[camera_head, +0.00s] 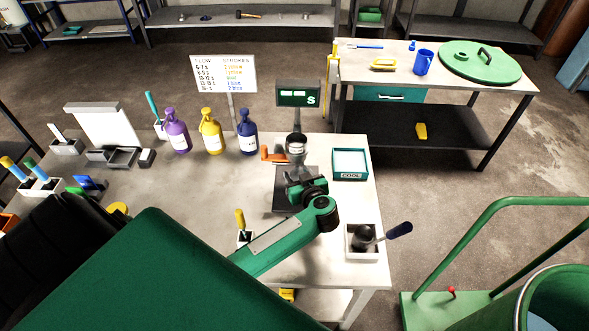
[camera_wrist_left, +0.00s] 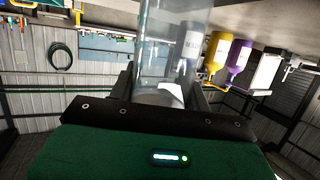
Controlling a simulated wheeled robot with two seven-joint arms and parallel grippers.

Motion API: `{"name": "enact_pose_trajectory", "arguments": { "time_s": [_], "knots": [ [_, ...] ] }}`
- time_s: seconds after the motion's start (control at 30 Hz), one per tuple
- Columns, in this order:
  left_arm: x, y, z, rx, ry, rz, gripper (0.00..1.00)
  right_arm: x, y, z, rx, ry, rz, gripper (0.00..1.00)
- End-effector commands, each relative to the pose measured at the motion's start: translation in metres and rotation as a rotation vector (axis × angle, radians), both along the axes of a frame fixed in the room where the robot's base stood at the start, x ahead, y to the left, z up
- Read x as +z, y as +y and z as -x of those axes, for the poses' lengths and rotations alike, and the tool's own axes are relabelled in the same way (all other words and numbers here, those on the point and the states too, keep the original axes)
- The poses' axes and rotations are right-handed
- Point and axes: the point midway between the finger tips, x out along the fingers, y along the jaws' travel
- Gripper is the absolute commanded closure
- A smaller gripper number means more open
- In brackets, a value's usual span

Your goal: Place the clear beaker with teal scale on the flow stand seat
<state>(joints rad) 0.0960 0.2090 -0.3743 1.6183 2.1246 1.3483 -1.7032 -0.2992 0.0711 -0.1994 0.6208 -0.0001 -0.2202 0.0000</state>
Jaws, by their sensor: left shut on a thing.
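My left gripper (camera_head: 303,188) reaches in over the front part of the bench, just above the dark base plate (camera_head: 283,203) of the flow stand. In the left wrist view the gripper (camera_wrist_left: 163,88) is shut on the clear beaker (camera_wrist_left: 172,35), which sits between its two dark fingers. The teal scale cannot be made out. In the head view the beaker is not clearly visible; my gripper hides part of the stand's seat area. A metal cup (camera_head: 296,146) with an orange lever (camera_head: 272,154) beside it sits above the plate. My right gripper is not in view.
Purple, yellow and blue bottles (camera_head: 212,135) stand behind left of the stand. A display (camera_head: 298,94) rises behind it. A teal COOL tray (camera_head: 350,163) lies right, a white box with a dark-handled tool (camera_head: 363,243) front right. A small yellow-handled tool (camera_head: 240,220) stands left.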

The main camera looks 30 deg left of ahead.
Motion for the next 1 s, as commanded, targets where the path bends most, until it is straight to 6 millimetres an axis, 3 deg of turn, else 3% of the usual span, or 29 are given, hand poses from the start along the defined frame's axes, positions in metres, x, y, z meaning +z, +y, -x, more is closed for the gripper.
{"name": "enact_pose_trajectory", "arguments": {
  "time_s": [0.17,0.3,0.67,0.7,0.8,1.0],
  "knots": [
    [0.002,0.026,-0.018,0.001,0.000,-0.005,0.76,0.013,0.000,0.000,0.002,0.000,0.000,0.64],
    [-0.012,0.024,-0.017,0.001,0.001,-0.003,0.76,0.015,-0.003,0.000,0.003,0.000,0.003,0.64],
    [-0.016,0.023,-0.016,0.002,0.000,-0.001,0.76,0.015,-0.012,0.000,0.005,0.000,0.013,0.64],
    [-0.017,0.023,-0.016,0.002,0.000,-0.001,0.50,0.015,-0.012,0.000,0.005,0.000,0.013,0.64],
    [-0.017,0.023,-0.016,0.002,0.000,-0.001,0.30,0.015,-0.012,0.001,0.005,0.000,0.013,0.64],
    [-0.017,0.023,-0.016,0.001,-0.001,-0.002,0.30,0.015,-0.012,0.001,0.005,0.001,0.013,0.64]
  ]
}}
